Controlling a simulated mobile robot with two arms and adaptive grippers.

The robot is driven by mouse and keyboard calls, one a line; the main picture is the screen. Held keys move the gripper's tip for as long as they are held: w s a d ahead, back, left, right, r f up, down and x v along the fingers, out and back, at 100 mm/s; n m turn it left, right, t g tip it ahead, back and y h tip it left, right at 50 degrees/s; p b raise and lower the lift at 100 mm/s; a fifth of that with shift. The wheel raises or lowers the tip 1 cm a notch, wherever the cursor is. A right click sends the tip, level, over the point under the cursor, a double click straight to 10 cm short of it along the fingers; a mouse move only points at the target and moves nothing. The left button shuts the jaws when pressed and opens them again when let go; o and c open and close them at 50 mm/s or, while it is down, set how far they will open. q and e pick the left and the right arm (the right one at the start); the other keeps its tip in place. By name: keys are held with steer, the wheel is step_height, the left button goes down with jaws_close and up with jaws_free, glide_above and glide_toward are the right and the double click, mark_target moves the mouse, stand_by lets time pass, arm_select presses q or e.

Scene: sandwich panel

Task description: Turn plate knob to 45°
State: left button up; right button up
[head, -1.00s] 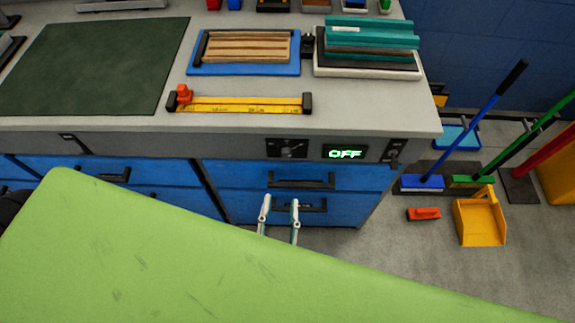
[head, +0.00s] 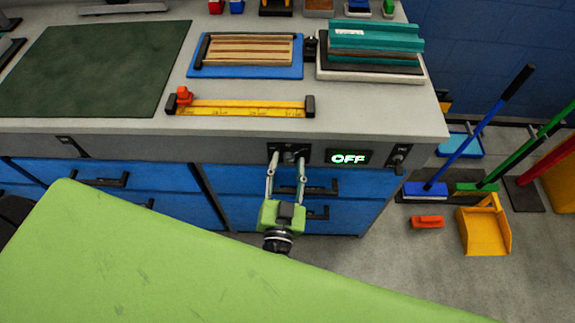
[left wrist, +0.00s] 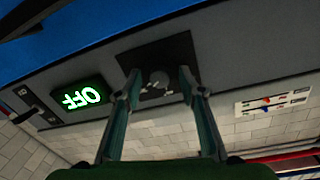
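A round dark knob (left wrist: 160,82) sits on a black square panel (left wrist: 150,55) on the bench's front edge. The same panel shows in the head view (head: 289,148), left of a display (head: 348,158) reading OFF in green. My left gripper (head: 288,161) is open, its two thin fingers pointing at this panel. In the left wrist view, the fingertips (left wrist: 160,78) stand either side of the knob; I cannot tell whether they touch it. Any angle mark on the knob is too small to read. My right gripper is not in view.
Another small knob (head: 398,155) is right of the display. Blue drawers (head: 345,190) with black handles lie below. On the bench are a yellow ruler bar (head: 240,107), a blue tray (head: 195,68) with wooden strips, and a dark green mat (head: 90,70). Brooms stand at right.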

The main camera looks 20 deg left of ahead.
arm_select(q)
jaws_close()
steer(key=shift+n, duration=0.3)
steer(key=n, duration=0.5)
steer(key=shift+f+n, duration=0.1)
steer(key=shift+n, duration=0.2)
steer(key=n, duration=0.5)
steer(key=shift+d+n+y, duration=0.1)
steer(key=shift+n+y, duration=0.2)
steer(key=shift+n, duration=0.1)
jaws_free()
